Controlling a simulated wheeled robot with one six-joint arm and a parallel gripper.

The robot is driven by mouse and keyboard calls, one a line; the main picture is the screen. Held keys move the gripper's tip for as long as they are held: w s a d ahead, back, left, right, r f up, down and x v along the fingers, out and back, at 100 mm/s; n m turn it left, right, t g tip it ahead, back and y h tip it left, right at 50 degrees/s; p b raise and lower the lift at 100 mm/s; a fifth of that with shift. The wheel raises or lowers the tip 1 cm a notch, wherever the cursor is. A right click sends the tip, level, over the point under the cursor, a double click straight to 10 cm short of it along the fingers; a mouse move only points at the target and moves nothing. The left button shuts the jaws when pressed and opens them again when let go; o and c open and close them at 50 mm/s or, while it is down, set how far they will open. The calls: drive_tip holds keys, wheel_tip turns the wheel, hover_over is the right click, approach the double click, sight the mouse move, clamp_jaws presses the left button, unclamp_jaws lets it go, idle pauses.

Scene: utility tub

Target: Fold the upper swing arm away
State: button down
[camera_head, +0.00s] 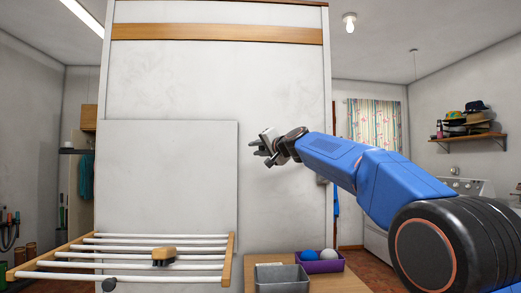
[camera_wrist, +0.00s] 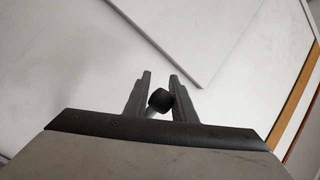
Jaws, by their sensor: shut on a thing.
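My gripper (camera_head: 256,148) is raised in front of the white wall panel, to the right of the large pale board's top corner. In the wrist view its two dark fingers (camera_wrist: 160,78) are closed around a short dark round knob (camera_wrist: 159,100). A light rod end shows just below the knob, and this seems to be the swing arm's tip. The rest of that arm is hidden, and I cannot tell its angle. In the head view a second dark knob (camera_head: 109,284) shows at the bottom left, below the rack.
A wood-framed rack with white bars (camera_head: 110,248) juts out at lower left, with a brush (camera_head: 163,256) on it. A wooden top (camera_head: 334,281) at bottom centre holds a grey bin (camera_head: 282,279) and a purple box (camera_head: 321,266) with balls. The pale board (camera_head: 170,185) stands behind the rack.

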drive_tip(key=shift+w+d, duration=0.15)
drive_tip(key=shift+w, duration=0.65)
drive_tip(key=shift+w+d, duration=0.1)
drive_tip(key=shift+w, duration=0.7)
drive_tip(key=c, duration=1.7)
unclamp_jaws()
drive_tip(key=shift+c, duration=0.2)
drive_tip(key=shift+o, duration=1)
drive_tip(key=shift+w+d+f, duration=0.1)
drive_tip(key=shift+d, duration=0.3)
drive_tip(key=shift+a, duration=0.1)
drive_tip(key=shift+a, duration=0.25)
drive_tip(key=shift+s, duration=0.2)
